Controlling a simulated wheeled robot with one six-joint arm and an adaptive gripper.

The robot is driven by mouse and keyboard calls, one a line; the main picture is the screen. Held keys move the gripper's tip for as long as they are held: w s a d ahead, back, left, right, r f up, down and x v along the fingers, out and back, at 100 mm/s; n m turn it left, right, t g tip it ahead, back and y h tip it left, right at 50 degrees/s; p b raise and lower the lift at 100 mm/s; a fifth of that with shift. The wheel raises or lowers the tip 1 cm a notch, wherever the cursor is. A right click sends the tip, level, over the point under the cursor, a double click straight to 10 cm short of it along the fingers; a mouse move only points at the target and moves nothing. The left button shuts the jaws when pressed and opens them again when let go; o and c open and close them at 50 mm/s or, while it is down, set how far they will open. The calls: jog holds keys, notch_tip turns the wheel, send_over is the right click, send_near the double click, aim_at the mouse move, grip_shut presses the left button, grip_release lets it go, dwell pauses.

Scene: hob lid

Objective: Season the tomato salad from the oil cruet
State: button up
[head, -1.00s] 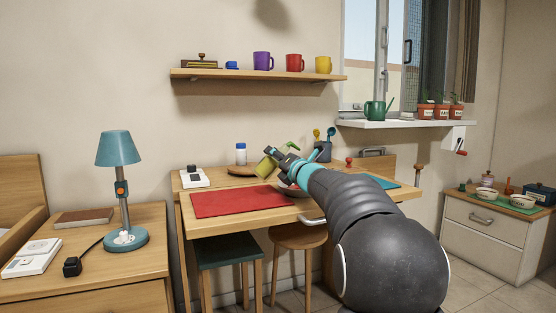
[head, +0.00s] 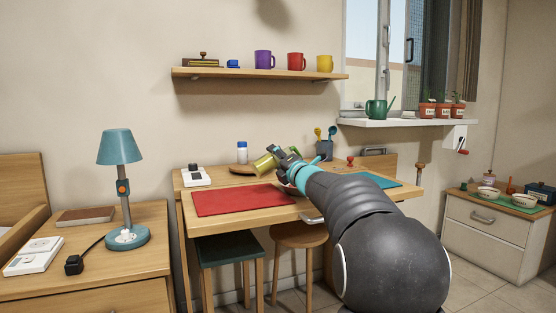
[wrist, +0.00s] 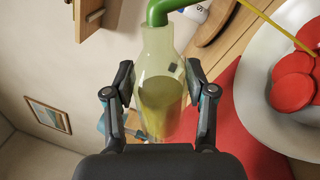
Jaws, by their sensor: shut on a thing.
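The oil cruet (head: 264,163) is a pale green, see-through bottle with a green spout. My gripper (head: 280,156) is shut around its body and holds it steeply tilted above the table. The wrist view shows the cruet (wrist: 160,95) between both fingers (wrist: 160,78), with yellow-green oil inside. The spout's tip is out of that view. A thin yellow stream crosses the top right corner, over the salad bowl (wrist: 252,92). The pale bowl holds red tomato slices (wrist: 292,90). In the head view the bowl is mostly hidden behind my gripper.
A red mat (head: 238,200) lies on the table in front of the cruet. A round wooden board (head: 243,169), a white-and-blue bottle (head: 242,152) and a utensil pot (head: 324,150) stand at the back. A shelf with mugs (head: 262,60) hangs above.

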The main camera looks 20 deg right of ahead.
aim_at(291, 148)
jog(key=shift+r+m+p, duration=0.65)
jog(key=shift+m, duration=0.25)
jog(key=shift+f, duration=0.1)
jog(key=shift+s+f+n+b, duration=0.2)
jog(key=shift+f+n+b, duration=0.7)
jog(key=shift+n+b, duration=0.15)
jog(key=r+n+p, duration=0.1)
jog(key=n, duration=0.2)
jog(key=shift+d+r+y, duration=0.1)
jog(key=shift+r+y, duration=0.1)
jog(key=shift+y, duration=0.1)
jog(key=n, duration=0.2)
jog(key=d+n, duration=0.1)
jog(key=n, duration=0.1)
jog(key=shift+d+r+g+y, duration=0.1)
jog(key=shift+r+g+y, duration=0.2)
jog(key=shift+g, duration=0.1)
jog(key=d+r+n+p, duration=0.1)
jog(key=n, duration=0.1)
jog(key=d+r+n+p, duration=0.1)
jog(key=r+n+p, duration=0.1)
jog(key=shift+w+r+g, duration=0.15)
jog(key=shift+g, duration=0.25)
jog(key=shift+d+r+n+p, duration=0.45)
jog(key=shift+r+n+p, duration=0.2)
jog(key=shift+n, duration=0.4)
jog(key=shift+d+f, duration=0.1)
